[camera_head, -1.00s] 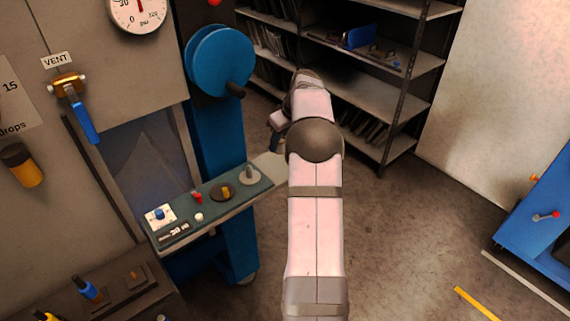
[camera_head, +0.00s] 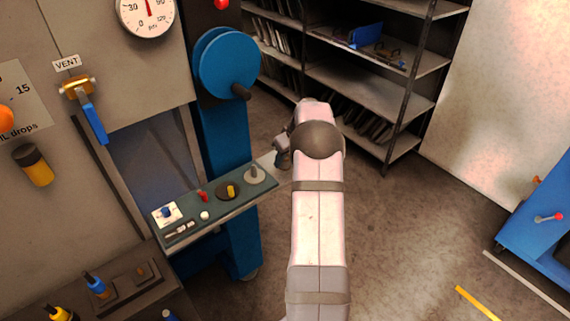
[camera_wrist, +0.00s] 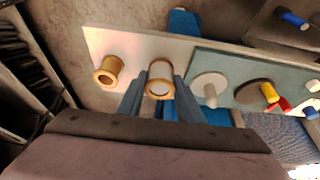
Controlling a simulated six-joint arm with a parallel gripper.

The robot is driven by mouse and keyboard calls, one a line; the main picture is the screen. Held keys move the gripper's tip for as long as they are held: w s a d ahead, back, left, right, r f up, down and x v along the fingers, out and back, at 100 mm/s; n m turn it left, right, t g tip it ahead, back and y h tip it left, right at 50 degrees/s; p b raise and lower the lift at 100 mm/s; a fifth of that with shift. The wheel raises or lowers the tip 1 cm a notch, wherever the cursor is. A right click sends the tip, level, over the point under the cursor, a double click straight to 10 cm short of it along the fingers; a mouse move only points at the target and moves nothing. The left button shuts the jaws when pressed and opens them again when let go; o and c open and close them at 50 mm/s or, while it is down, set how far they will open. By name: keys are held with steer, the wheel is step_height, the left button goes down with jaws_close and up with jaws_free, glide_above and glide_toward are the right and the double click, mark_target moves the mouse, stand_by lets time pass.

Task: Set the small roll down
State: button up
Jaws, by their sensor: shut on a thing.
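In the wrist view, a small gold roll (camera_wrist: 160,66) with a pale end sits between the two grey fingers of my gripper (camera_wrist: 160,84), which is shut on it. The roll is over the bare pale end of the board (camera_wrist: 135,42); whether it touches the board I cannot tell. A second gold roll (camera_wrist: 106,74) stands on the board's pale end, to the left and apart. In the head view my gripper (camera_head: 283,151) shows partly beside my arm, near the board's right end; the rolls are hidden there.
The board's green part (camera_head: 218,207) carries a grey disc with a peg (camera_head: 254,174), a dark disc with a yellow piece (camera_head: 229,191), and small red, white and blue pieces. A blue wheel (camera_head: 225,62) and shelves (camera_head: 375,75) stand behind.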

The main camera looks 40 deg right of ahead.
mark_target(287, 160)
steer(key=shift+f+p, duration=0.5)
steer(key=shift+f, duration=1.05)
steer(key=shift+f, duration=0.2)
steer(key=o, duration=1)
steer(key=shift+r, duration=0.2)
steer(key=shift+s+r+b, duration=0.15)
steer(key=shift+r+b, duration=0.15)
steer(key=shift+r, duration=0.2)
steer(key=b+v, duration=0.3)
steer(key=v, duration=0.8)
